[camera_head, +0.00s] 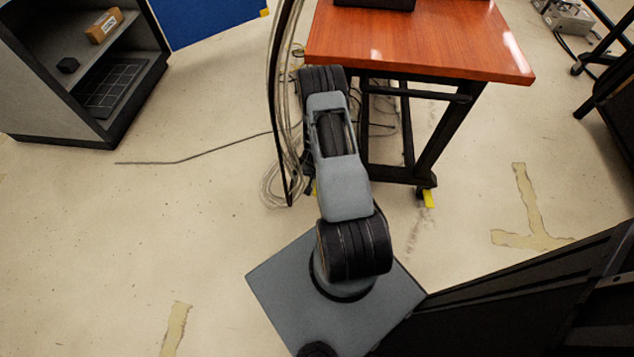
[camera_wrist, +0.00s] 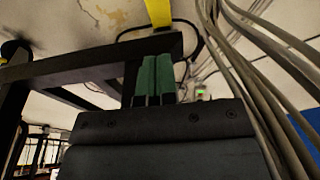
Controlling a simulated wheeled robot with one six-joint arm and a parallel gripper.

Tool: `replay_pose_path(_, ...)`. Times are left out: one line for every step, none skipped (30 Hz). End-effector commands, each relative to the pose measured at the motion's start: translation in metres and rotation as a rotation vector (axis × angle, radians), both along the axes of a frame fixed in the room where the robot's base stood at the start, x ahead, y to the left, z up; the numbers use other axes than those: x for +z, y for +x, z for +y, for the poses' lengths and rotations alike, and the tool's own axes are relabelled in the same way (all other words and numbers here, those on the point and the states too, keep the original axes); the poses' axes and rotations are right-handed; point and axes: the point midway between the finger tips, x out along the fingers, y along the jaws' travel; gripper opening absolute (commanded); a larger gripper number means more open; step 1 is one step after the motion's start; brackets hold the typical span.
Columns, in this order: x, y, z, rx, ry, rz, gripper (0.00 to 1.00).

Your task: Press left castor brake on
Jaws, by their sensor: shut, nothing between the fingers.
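The left castor brake is a small yellow tab (camera_head: 314,190), mostly hidden behind my arm in the head view. In the wrist view a yellow tab (camera_wrist: 158,12), apparently the same brake, sits at the top edge beyond a black frame bar (camera_wrist: 95,68). My gripper (camera_wrist: 157,62) has green fingers held together with nothing between them. The fingertips point toward the tab, with a gap in the picture between them. My arm hides the gripper in the head view. The right castor's yellow tab (camera_head: 429,198) shows under the table's right front leg.
The wooden table (camera_head: 430,45) stands on a black frame above the castors. A bundle of cables (camera_head: 284,110) hangs at its left and shows close beside the gripper (camera_wrist: 265,60). A grey shelf unit (camera_head: 30,90) stands at left. A dark structure (camera_head: 520,295) fills the lower right. Floor at left is open.

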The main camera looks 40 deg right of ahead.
Motion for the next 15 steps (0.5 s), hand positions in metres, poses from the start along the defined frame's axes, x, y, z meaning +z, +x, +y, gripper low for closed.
replay_pose_path(-0.009, 0.000, -0.001, 0.000, 0.001, 0.001, 0.00)
replay_pose_path(-0.014, 0.001, -0.001, -0.001, 0.002, 0.001, 0.00)
replay_pose_path(-0.021, 0.001, -0.002, -0.001, 0.001, 0.002, 0.00)
replay_pose_path(-0.026, 0.002, -0.002, -0.001, 0.001, 0.002, 0.00)
replay_pose_path(-0.032, 0.003, -0.003, -0.001, 0.001, 0.002, 0.00)
replay_pose_path(-0.040, 0.004, -0.004, -0.001, 0.001, 0.002, 0.00)
replay_pose_path(-0.046, 0.005, -0.005, 0.000, 0.001, 0.002, 0.00)
replay_pose_path(-0.052, 0.005, -0.006, -0.001, 0.001, 0.002, 0.00)
replay_pose_path(-0.059, 0.006, -0.007, -0.001, 0.001, 0.002, 0.00)
replay_pose_path(-0.065, 0.007, -0.008, -0.001, 0.001, 0.002, 0.00)
replay_pose_path(-0.071, 0.008, -0.008, -0.002, 0.001, 0.002, 0.00)
replay_pose_path(-0.078, 0.009, -0.009, -0.001, 0.001, 0.001, 0.00)
replay_pose_path(-0.083, 0.010, -0.010, -0.001, 0.001, 0.002, 0.00)
replay_pose_path(-0.088, 0.011, -0.011, -0.002, 0.001, 0.000, 0.00)
replay_pose_path(-0.095, 0.011, -0.011, -0.001, 0.002, 0.001, 0.00)
